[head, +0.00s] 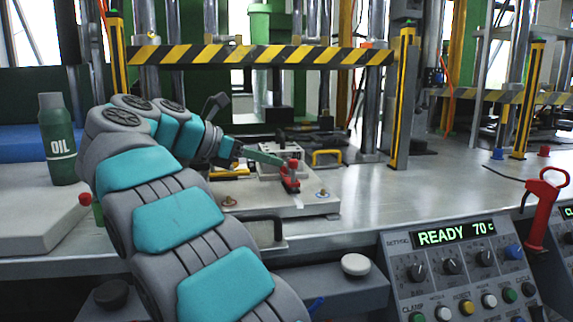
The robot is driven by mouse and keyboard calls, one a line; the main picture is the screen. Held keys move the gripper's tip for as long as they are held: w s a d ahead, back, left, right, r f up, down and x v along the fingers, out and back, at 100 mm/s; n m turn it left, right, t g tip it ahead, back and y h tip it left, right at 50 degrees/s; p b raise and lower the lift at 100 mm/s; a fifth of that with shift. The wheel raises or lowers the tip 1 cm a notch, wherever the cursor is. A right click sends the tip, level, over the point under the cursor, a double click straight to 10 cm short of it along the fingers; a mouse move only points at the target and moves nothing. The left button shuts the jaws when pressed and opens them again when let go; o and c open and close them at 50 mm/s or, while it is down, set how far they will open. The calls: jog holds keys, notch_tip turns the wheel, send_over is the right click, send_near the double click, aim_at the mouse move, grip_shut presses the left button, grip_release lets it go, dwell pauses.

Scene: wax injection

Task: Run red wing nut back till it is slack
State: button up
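The red wing nut (291,178) is a small red part near the right end of the metal mold block (316,205) on the bench. My teal and grey arm reaches in from the lower left. My gripper (284,163) is at its far end, pointing right, with a thin greenish finger ending beside the red part. Whether it touches the nut cannot be told at this size. The finger gap is too small to see, so open or shut is unclear.
A black-and-yellow striped bar (260,54) spans above the block between yellow posts. A green OIL bottle (58,140) stands at left. A yellow handle (327,156) is behind the block. A control panel (455,268) reads READY 70 C.

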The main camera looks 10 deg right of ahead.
aim_at(289, 170)
jog(key=shift+p+x, duration=0.3)
jog(key=shift+x, duration=2.55)
grip_shut()
